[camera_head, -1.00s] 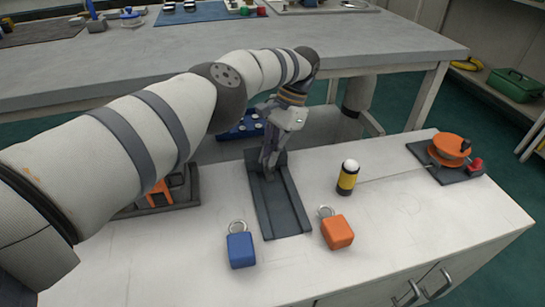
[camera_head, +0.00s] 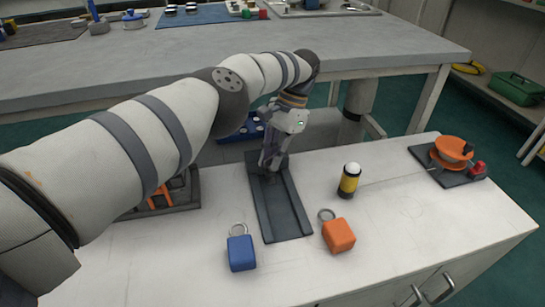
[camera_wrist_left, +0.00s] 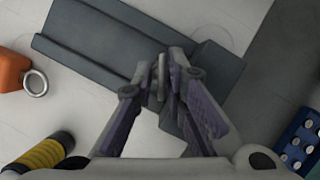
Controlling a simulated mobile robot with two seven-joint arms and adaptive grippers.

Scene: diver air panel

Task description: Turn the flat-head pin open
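A dark grey channel-shaped plate (camera_head: 285,207) lies on the white worktop. My left gripper (camera_head: 271,163) points down over its far end. In the left wrist view, the fingertips (camera_wrist_left: 163,82) close in on a thin grey upright piece (camera_wrist_left: 161,72), which looks like the flat-head pin. They seem to touch it on both sides. The fingers hide the pin's lower part, and how far it is turned cannot be told. The plate (camera_wrist_left: 90,38) also shows in that view. My right gripper is not in view.
A blue padlock-like block (camera_head: 241,252), an orange one (camera_head: 338,235) and a yellow-black cylinder (camera_head: 349,181) stand near the plate. An orange wheel device (camera_head: 452,151) is at the right. A dark base with orange parts (camera_head: 183,193) is partly behind my left arm.

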